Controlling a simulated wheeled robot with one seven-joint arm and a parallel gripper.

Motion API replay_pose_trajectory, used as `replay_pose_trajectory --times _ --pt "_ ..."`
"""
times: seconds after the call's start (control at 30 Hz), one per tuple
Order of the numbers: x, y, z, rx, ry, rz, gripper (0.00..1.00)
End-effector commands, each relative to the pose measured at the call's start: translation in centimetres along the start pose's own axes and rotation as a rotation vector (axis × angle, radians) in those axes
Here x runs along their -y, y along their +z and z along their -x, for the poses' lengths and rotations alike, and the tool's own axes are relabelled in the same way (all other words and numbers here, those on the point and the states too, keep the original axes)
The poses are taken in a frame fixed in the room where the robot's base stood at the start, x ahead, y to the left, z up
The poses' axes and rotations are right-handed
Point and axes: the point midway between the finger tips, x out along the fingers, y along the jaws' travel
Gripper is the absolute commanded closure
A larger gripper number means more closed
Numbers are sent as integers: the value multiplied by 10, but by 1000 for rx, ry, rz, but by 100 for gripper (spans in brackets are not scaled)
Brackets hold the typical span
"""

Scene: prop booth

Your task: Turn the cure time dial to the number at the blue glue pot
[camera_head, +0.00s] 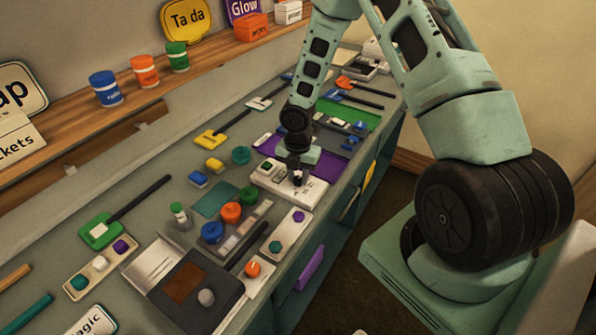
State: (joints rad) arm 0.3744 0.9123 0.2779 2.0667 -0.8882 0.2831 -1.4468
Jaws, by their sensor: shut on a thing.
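A white box (309,193) with a small green patch on top lies on the bench, right of centre. My gripper (298,175) points down over it and is shut on a small dark knob on its top, which I take for the cure time dial. The fingers hide most of the dial, and I cannot read its setting. A blue pot (212,232) stands on the bench in a row with an orange pot (231,212) and a green pot (248,194). A pale strip (247,226) runs beside the pots; any numbers there are too small to read.
Blue (105,89), orange and green cans stand on the wooden shelf (65,127). A dark panel (205,284) with a grey knob and a white plate (291,231) with green and purple knobs lie nearer. A purple mat (325,158) lies behind the box. Tools crowd the bench.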

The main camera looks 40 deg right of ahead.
Motion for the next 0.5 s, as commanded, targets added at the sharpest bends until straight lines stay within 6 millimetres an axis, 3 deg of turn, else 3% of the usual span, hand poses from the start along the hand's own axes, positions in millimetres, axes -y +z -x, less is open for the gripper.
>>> replay_pose_trajectory --times 0.5 --pt "-2 0 1 1 4 85 96"
